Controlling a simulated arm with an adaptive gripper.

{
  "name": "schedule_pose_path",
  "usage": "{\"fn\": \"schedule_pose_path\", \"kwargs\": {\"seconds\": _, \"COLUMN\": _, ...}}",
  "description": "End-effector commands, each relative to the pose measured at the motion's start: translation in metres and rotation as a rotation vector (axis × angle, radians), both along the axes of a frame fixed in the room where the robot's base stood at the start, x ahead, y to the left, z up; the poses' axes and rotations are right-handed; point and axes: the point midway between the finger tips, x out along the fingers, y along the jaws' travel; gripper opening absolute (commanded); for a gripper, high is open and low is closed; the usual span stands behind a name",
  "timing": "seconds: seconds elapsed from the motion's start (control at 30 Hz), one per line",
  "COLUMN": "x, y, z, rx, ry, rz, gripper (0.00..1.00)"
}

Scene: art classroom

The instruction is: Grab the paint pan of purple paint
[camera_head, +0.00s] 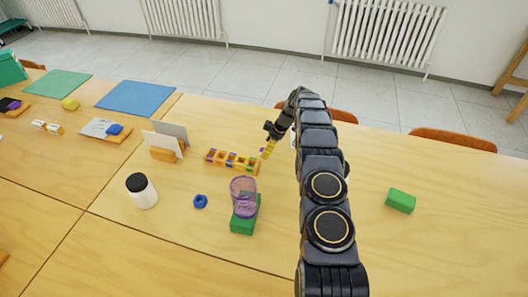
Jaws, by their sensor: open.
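My arm reaches forward over the table, and my gripper (270,140) is at its far end, just right of an orange paint holder (231,170). The jaws are open, and their fingertips are small and hard to make out. The orange holder has several compartments, with small purple patches showing in some of them. A small yellow and purple piece (265,150) shows by the gripper, near the holder's right end. I cannot tell whether it is the pan of purple paint or whether the gripper touches it.
A translucent purple cup (243,190) is on a green block (242,225). A blue ring (200,201), a white jar with a black lid (143,193) and cards in an orange stand (163,155) are to the left. A green block (400,201) lies right, amid free table.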

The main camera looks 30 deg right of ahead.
Motion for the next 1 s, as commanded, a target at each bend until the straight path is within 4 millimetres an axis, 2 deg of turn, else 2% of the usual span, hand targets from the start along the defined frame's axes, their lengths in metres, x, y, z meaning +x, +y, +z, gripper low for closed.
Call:
{"fn": "schedule_pose_path", "kwargs": {"seconds": 0.13, "x": 0.005, "y": 0.006, "z": -0.019, "rx": 0.001, "ry": -0.001, "rz": 0.0, "gripper": 0.58}}
{"fn": "schedule_pose_path", "kwargs": {"seconds": 0.37, "x": 0.006, "y": 0.007, "z": -0.021, "rx": 0.0, "ry": -0.002, "rz": -0.002, "gripper": 0.58}}
{"fn": "schedule_pose_path", "kwargs": {"seconds": 0.4, "x": 0.006, "y": 0.007, "z": -0.021, "rx": 0.0, "ry": -0.002, "rz": -0.001, "gripper": 0.54}}
{"fn": "schedule_pose_path", "kwargs": {"seconds": 0.47, "x": 0.006, "y": 0.007, "z": -0.021, "rx": 0.0, "ry": -0.002, "rz": -0.001, "gripper": 0.29}}
{"fn": "schedule_pose_path", "kwargs": {"seconds": 0.5, "x": 0.006, "y": 0.007, "z": -0.02, "rx": 0.0, "ry": -0.002, "rz": -0.001, "gripper": 0.12}}
{"fn": "schedule_pose_path", "kwargs": {"seconds": 0.53, "x": 0.006, "y": 0.007, "z": -0.02, "rx": 0.0, "ry": -0.002, "rz": -0.001, "gripper": 0.03}}
{"fn": "schedule_pose_path", "kwargs": {"seconds": 1.0, "x": 0.006, "y": 0.007, "z": -0.019, "rx": 0.0, "ry": -0.002, "rz": -0.001, "gripper": 0.01}}
